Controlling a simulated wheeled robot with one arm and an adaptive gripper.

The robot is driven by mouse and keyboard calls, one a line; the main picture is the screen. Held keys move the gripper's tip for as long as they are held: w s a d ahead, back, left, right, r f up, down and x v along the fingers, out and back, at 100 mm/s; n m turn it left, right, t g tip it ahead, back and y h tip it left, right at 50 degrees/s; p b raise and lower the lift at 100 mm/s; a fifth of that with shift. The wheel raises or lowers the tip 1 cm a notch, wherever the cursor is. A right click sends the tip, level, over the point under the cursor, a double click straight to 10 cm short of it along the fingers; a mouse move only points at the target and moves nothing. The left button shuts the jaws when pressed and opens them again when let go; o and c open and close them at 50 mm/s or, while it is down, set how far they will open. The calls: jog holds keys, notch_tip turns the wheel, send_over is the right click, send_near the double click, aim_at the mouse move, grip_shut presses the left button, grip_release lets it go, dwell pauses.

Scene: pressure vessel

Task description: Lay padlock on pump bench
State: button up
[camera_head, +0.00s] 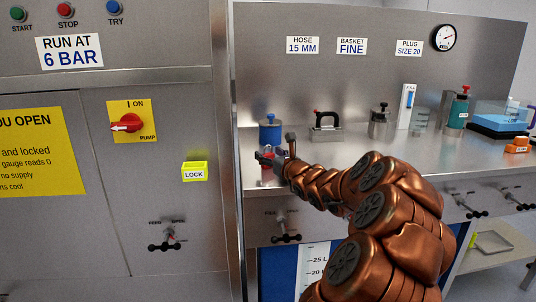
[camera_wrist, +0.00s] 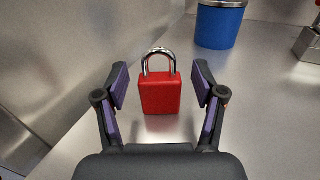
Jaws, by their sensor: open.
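The red padlock (camera_wrist: 160,95) with a silver shackle stands upright on the metal pump bench (camera_wrist: 268,95) in the wrist view. My gripper (camera_wrist: 160,80) is open, with one finger on each side of the padlock and visible gaps between. In the head view my gripper (camera_head: 277,158) is over the left end of the bench (camera_head: 340,150), near the steel wall. There the padlock (camera_head: 267,160) is mostly hidden by my gripper; only a bit of red shows.
A blue canister (camera_head: 270,132) stands just behind the padlock; it also shows in the wrist view (camera_wrist: 220,25). A black-handled metal block (camera_head: 326,128), a steel pot (camera_head: 379,122) and a green bottle (camera_head: 458,112) stand farther right. A yellow LOCK holder (camera_head: 195,171) is on the left panel.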

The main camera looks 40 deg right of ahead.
jog(key=v, duration=1.1)
jog(key=shift+s, duration=0.1)
dwell(0.4)
